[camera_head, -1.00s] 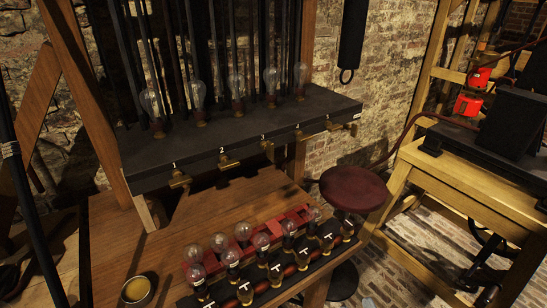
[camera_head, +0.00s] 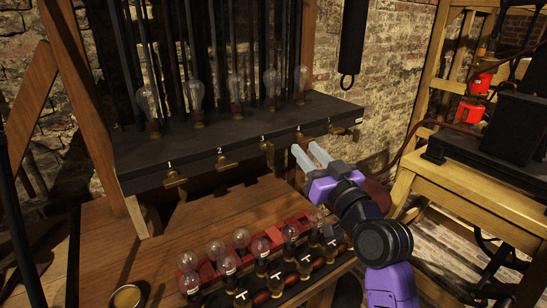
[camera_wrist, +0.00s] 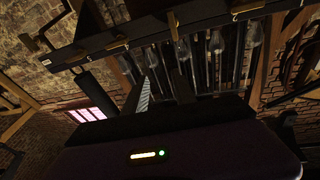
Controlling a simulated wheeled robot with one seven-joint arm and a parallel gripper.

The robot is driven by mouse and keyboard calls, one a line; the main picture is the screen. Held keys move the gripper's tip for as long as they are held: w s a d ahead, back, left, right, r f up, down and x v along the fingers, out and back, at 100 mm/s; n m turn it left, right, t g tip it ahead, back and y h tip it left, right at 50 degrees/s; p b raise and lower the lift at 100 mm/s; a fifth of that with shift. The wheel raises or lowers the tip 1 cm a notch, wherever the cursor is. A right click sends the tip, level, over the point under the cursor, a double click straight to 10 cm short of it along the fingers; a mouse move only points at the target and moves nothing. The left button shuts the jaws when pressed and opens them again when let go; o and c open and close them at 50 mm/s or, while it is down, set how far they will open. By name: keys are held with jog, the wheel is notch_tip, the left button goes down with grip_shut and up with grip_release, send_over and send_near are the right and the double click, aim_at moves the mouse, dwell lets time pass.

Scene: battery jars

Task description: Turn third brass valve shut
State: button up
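The third brass valve (camera_head: 267,148) sits on the front edge of a dark shelf (camera_head: 235,137), below the number 3. Its handle looks more upright than the crosswise handles of the first valve (camera_head: 175,179) and second valve (camera_head: 227,162). My gripper (camera_head: 305,153) is just right of the third valve, in front of the shelf edge. Its two pale fingers are apart with nothing visible between them, and they do not appear to touch the valve. The wrist view shows the fingers (camera_wrist: 160,88) in front of the shelf.
Glass bulbs (camera_head: 237,90) stand in a row on the shelf. Below, a rack of bulb-topped jars (camera_head: 262,250) sits on the wooden bench (camera_head: 150,255). A small brass cup (camera_head: 127,297) is at front left. A red stool (camera_head: 377,192) is partly hidden behind my arm.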

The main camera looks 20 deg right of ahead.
aim_at(272, 152)
jog(key=shift+w+a+f+n+g+y+p, duration=0.2)
jog(key=shift+w+a+f+n+g+y, duration=0.4)
jog(key=shift+w, duration=1)
jog(key=shift+w+a+f+n+g+y+p, duration=0.3)
jog(key=shift+w+a+f, duration=0.5)
jog(key=shift+w, duration=0.75)
jog(key=shift+w+a+f+n+g+y+p, duration=0.1)
jog(key=shift+w+a+f+n+g+y, duration=0.3)
jog(key=shift+w+a, duration=0.9)
jog(key=shift+w+d+f, duration=0.1)
jog(key=shift+w+d, duration=0.2)
jog(key=shift+d, duration=0.05)
grip_shut()
